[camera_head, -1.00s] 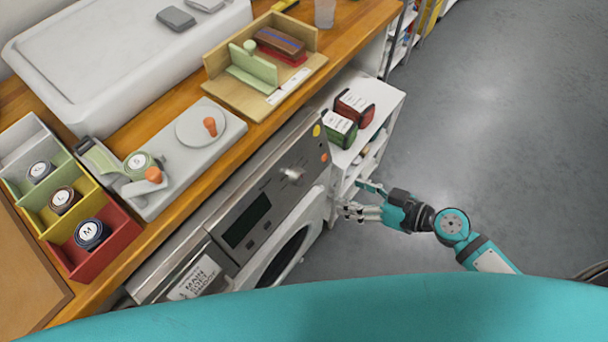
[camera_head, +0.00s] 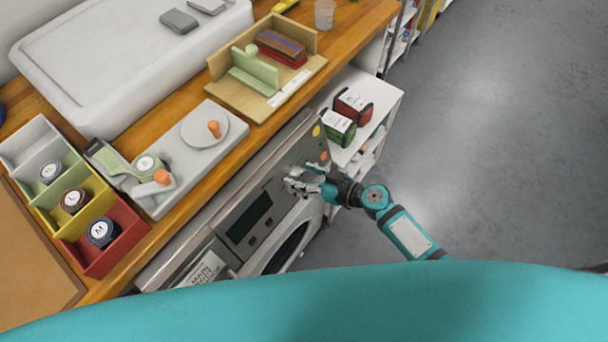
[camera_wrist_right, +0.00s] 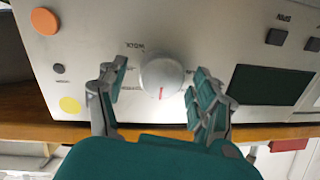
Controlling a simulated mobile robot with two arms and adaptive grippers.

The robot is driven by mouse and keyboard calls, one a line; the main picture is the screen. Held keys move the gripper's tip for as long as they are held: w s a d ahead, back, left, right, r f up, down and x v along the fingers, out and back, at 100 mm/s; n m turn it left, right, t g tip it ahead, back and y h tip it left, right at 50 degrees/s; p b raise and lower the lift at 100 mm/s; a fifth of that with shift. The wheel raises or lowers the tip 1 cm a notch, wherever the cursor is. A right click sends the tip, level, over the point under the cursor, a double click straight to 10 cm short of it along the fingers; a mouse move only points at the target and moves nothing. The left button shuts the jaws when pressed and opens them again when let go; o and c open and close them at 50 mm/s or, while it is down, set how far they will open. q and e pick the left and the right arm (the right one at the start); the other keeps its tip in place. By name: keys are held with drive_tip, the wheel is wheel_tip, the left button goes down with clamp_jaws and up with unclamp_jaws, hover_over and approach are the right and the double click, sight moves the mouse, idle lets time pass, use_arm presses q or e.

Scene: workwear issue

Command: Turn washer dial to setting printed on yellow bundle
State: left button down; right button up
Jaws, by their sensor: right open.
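The washer (camera_head: 262,205) is under the wooden counter, its silver control panel tilted in the head view. Its dial is covered by my right gripper (camera_head: 298,182) there. In the right wrist view the round silver dial (camera_wrist_right: 160,70) has a red mark on its lower edge. My right gripper (camera_wrist_right: 158,82) is open, with one finger on each side of the dial; I see gaps, so it is not closed on it. A printed word like "WORK" is above left of the dial. I cannot pick out a yellow bundle or its print. My left gripper is not in view.
A green bundle (camera_head: 338,127) and a red bundle (camera_head: 352,105) stand on a white shelf (camera_head: 385,94) beside the washer. A coloured bin (camera_head: 128,237) with rolls, a grey board (camera_head: 215,150) and a wooden holder (camera_head: 250,104) are on the counter. Open floor lies right.

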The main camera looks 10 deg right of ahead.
drive_tip(key=shift+c, duration=0.3)
drive_tip(key=c, duration=1.1)
